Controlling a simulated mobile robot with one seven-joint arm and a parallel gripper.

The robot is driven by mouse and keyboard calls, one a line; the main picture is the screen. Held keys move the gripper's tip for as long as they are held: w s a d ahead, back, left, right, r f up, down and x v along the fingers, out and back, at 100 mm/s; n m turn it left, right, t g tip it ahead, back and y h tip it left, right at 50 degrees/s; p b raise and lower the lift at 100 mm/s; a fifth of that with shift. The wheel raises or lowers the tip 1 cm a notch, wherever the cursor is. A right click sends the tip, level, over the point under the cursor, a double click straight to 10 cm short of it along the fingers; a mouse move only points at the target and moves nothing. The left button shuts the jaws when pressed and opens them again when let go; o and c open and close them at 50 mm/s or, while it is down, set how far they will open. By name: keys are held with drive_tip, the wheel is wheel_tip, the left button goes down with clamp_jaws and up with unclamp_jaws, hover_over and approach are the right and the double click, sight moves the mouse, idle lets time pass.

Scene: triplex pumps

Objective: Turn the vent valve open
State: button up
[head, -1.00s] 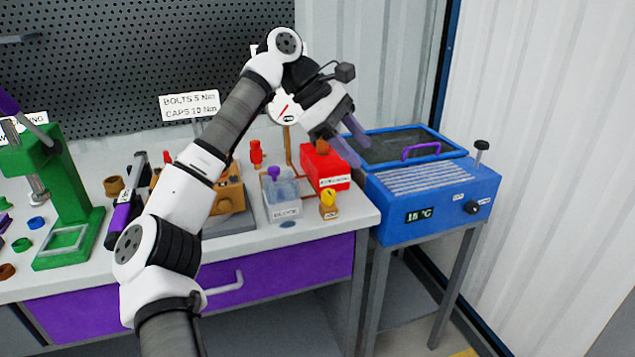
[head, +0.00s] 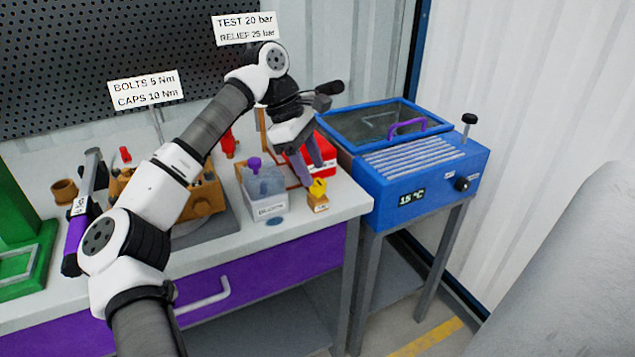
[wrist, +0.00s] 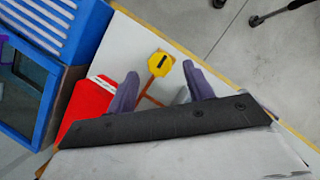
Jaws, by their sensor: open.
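The vent valve is taken to be the yellow knob (head: 318,186) on a small brass-coloured block (head: 318,203) at the bench's front right corner. In the wrist view the yellow knob (wrist: 160,63) is eight-sided, with a dark bar across its face. My gripper (head: 312,172) is open, its purple fingers pointing down just above and behind the knob in the head view. In the wrist view the knob shows between and slightly beyond the fingertips (wrist: 160,71). I see no contact; the exact height gap is unclear.
A red box (head: 322,150) stands close behind the fingers. A clear tank with a purple cap (head: 265,190) is left of the valve. A blue chiller (head: 420,170) reading 15 °C stands to the right. The bench front edge is clear.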

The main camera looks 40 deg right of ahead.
sight(317, 182)
drive_tip(key=shift+x, duration=2.3)
drive_tip(key=c, duration=1)
